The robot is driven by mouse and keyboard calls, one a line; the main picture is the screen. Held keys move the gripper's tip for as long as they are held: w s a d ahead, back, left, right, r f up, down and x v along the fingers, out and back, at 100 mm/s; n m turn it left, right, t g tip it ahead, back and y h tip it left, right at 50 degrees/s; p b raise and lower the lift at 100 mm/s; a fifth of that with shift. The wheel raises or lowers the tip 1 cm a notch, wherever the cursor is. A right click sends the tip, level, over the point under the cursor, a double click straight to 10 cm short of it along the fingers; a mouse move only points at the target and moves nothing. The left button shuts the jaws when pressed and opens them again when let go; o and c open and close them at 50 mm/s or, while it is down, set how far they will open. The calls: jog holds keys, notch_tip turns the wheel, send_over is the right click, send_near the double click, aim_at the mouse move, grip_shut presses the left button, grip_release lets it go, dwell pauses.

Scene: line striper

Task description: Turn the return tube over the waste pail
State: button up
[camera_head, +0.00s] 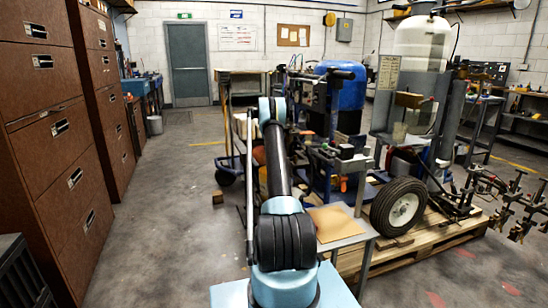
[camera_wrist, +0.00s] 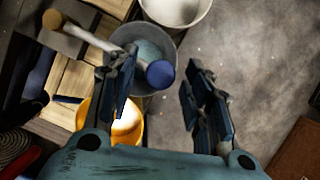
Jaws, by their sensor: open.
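In the wrist view a pale tube (camera_wrist: 92,38) runs from a brown round end (camera_wrist: 52,19) at upper left to a blue round end (camera_wrist: 160,73). I take it to be the return tube. Its blue end shows over the mouth of a grey pail (camera_wrist: 168,44) with a pale blue-grey inside. My gripper (camera_wrist: 159,82) is open, its two fingers apart. The blue end shows between the fingers, and the left fingertip overlaps the tube in the picture; I cannot tell whether they touch. Which pail is for waste is not marked. In the head view my arm hides the gripper.
A white bucket (camera_wrist: 178,8) stands beyond the grey pail, and a yellow bucket (camera_wrist: 128,122) is partly behind the left finger. Bare floor (camera_wrist: 235,45) lies right of the pails. A wheeled machine (camera_head: 330,150) and pallet (camera_head: 450,232) stand right of my arm; brown cabinets (camera_head: 60,140) line the left.

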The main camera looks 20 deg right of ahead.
jog(key=v, duration=0.7)
jog(key=shift+r, duration=0.1)
dwell(0.4)
